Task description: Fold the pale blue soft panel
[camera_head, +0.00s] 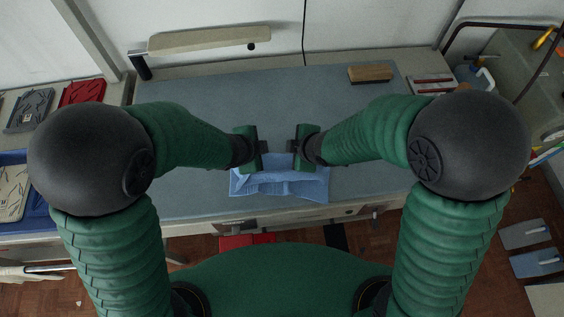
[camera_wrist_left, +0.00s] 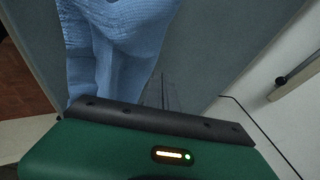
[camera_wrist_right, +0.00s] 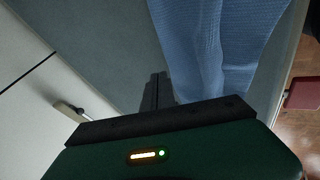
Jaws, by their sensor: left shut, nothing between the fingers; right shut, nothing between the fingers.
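The pale blue soft panel (camera_head: 283,187) lies rumpled near the front edge of the grey work surface, with raised folds along it. My left gripper (camera_head: 262,147) and my right gripper (camera_head: 292,146) are over the panel's far edge, facing each other with a small gap between them. Both are shut and empty. The left wrist view shows the panel (camera_wrist_left: 120,45) with creases beside the dark finger (camera_wrist_left: 166,92). The right wrist view shows the panel (camera_wrist_right: 222,45) beside the dark fingers (camera_wrist_right: 157,90). Part of the panel's far edge is hidden by the grippers.
A wooden block (camera_head: 370,73) lies at the back right of the grey mat (camera_head: 290,100). A lamp bar (camera_head: 210,39) stands over the back left. A blue tray (camera_head: 38,213) and a red case (camera_head: 82,93) are at the left. The mat's middle is clear.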

